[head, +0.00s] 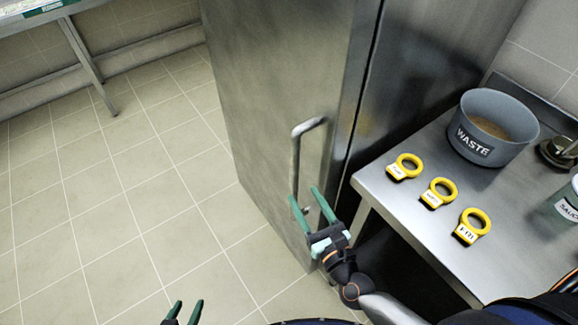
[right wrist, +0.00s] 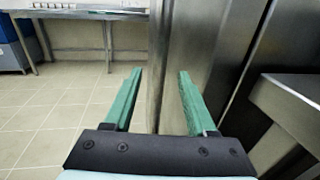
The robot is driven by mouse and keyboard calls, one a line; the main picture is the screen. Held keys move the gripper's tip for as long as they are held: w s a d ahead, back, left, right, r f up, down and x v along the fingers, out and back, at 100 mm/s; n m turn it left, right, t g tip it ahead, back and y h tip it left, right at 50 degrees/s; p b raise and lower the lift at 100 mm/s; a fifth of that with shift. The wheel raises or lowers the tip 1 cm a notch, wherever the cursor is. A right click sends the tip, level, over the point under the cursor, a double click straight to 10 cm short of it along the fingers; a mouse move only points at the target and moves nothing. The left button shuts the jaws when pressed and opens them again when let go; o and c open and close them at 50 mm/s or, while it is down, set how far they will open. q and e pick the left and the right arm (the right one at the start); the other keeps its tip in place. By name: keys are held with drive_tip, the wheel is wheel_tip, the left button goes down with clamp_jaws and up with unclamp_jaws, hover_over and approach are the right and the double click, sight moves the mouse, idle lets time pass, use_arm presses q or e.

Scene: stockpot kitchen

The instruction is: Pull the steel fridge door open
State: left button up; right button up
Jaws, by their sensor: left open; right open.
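The steel fridge door (head: 270,90) stands in the middle of the head view and appears shut, with a dark seam along its right edge. Its upright bar handle (head: 297,155) is bent at the top; its lower end is near my right gripper's fingers. My right gripper (head: 304,194) is open, its green fingertips at the lower part of the handle. In the right wrist view, the open right gripper (right wrist: 160,85) points toward the steel door front (right wrist: 180,45). My left gripper (head: 186,307) is open and empty at the bottom edge.
A steel counter (head: 385,205) stands right of the fridge. It holds a grey WASTE tub (head: 474,150), three yellow labelled rings (head: 439,193) and a jar (head: 563,208) labelled like sauce. The tiled floor (head: 130,190) left of the door is clear. A table (head: 80,50) stands at the far left.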

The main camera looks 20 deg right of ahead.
drive_tip(key=w+a, duration=0.1)
drive_tip(key=w, duration=0.8)
drive_tip(key=shift+w+a+p, duration=0.25)
drive_tip(key=shift+p, duration=0.2)
clamp_jaws()
idle(0.8)
